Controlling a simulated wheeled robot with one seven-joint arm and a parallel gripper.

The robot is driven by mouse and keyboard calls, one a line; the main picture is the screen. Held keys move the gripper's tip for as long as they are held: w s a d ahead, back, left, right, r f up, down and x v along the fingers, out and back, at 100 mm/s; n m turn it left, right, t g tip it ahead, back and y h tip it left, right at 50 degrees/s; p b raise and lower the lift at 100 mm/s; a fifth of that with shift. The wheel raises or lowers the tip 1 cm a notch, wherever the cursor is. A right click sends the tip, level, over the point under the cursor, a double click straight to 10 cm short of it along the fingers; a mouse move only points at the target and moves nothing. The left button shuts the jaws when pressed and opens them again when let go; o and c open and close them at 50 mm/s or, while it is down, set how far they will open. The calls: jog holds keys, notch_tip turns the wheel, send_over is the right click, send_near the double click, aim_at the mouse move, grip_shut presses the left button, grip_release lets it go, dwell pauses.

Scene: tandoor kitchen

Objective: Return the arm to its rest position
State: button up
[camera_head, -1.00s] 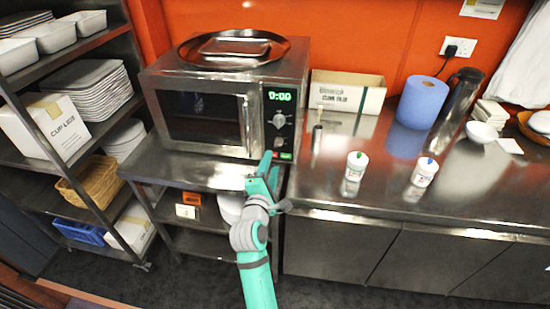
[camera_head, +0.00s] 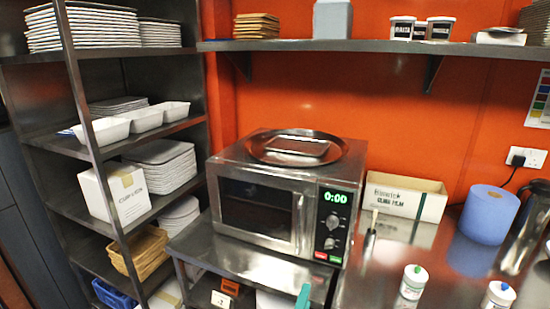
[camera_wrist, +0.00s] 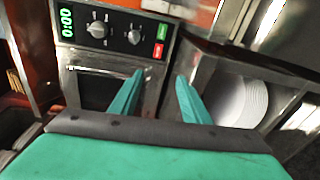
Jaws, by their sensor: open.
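My gripper (camera_wrist: 158,92) shows in the wrist view with its two green fingers apart and nothing between them. The fingers point toward the front of the microwave (camera_wrist: 92,62), whose knobs and green 0:00 display are at the upper left there. In the head view only a green tip of my gripper (camera_head: 303,296) shows at the bottom edge, below the microwave (camera_head: 255,205); the rest of my arm is out of frame.
A steel counter (camera_head: 375,275) right of the microwave holds two small lidded tubs, a cling film box (camera_head: 405,196) and a blue paper roll (camera_head: 489,214). A loaded rack (camera_head: 105,155) stands left. A wall shelf (camera_head: 380,46) runs above. White plates (camera_wrist: 240,98) sit in the shelf right of my fingers.

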jog(key=s+a+f+m+y, duration=0.25)
jog(key=s+a+f, duration=0.3)
jog(key=s, duration=0.55)
jog(key=s+a+f+m+y, duration=0.2)
jog(key=s+a+f+m, duration=0.3)
jog(key=s, duration=0.5)
jog(key=s+r+m, duration=0.1)
jog(key=s+m, duration=0.2)
jog(key=s, duration=0.8)
jog(key=s+d+r+m+y, duration=0.1)
jog(key=s+m, duration=0.3)
jog(key=s, duration=0.8)
jog(key=shift+s+d+r+g, duration=0.15)
jog(key=shift+r+g, duration=0.15)
jog(key=shift+r, duration=0.25)
jog(key=shift+m, duration=0.25)
